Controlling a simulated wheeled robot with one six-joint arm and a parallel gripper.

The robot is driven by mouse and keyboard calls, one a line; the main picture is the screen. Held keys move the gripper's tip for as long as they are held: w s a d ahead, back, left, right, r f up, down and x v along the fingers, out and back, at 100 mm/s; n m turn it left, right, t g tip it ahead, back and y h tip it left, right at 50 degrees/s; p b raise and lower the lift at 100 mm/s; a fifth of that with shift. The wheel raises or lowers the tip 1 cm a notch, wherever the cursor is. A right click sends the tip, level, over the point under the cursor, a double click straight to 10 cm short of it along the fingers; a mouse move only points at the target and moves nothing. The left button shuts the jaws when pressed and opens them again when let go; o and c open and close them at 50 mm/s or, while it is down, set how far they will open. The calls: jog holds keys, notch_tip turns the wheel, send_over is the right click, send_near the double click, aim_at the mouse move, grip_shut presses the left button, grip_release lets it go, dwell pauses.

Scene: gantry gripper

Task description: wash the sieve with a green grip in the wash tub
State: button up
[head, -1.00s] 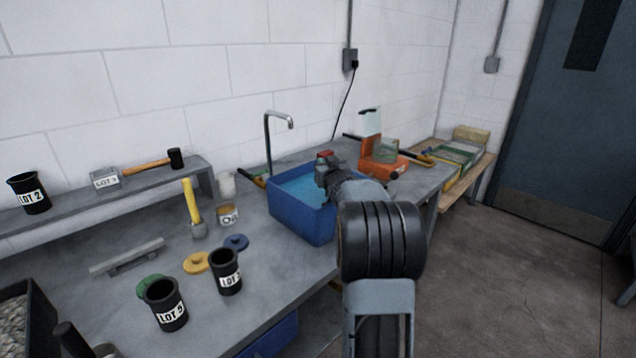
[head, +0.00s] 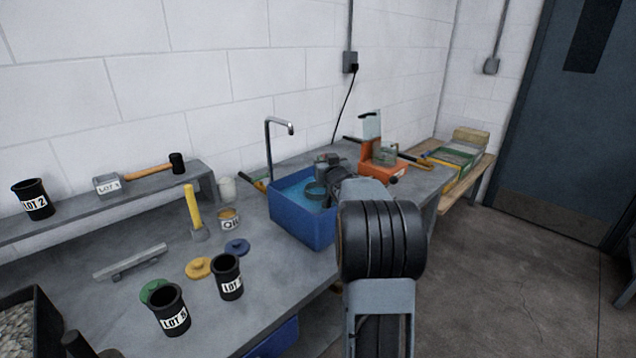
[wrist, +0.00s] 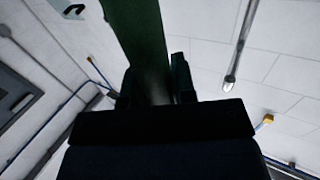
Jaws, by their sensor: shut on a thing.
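The blue wash tub (head: 302,226) stands on the bench under a tap and holds blue water. My gripper (head: 328,163) is over the tub's far side, partly hidden by my own arm. In the wrist view my gripper (wrist: 153,88) is shut on a dark green grip (wrist: 138,30), which runs up out of the picture. In the head view a dark ring, seemingly the sieve (head: 314,191), shows at the tub's water. I cannot tell how deep it sits. The grip is not clearly visible in the head view.
The tap (head: 278,126) rises behind the tub. An orange device (head: 383,165) stands close on the right. Black LOT pots (head: 227,276), lids and a yellow-handled tool (head: 193,210) are on the left bench. A shelf with a mallet (head: 150,169) runs along the wall.

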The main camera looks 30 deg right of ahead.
jog(key=r+p, duration=0.1)
jog(key=r, duration=0.1)
jog(key=s+r+p, duration=0.1)
jog(key=r, duration=0.1)
jog(key=shift+s+d+r, duration=0.1)
jog(key=shift+d+r, duration=0.05)
jog(key=shift+r, duration=0.15)
jog(key=shift+w+r+p, duration=0.2)
jog(key=shift+r+p, duration=0.1)
jog(key=shift+p, duration=0.15)
notch_tip(320, 180, up, 5)
jog(key=p, duration=0.4)
jog(key=shift+w+r, duration=0.1)
jog(key=shift+r, duration=0.05)
jog(key=shift+a, duration=0.2)
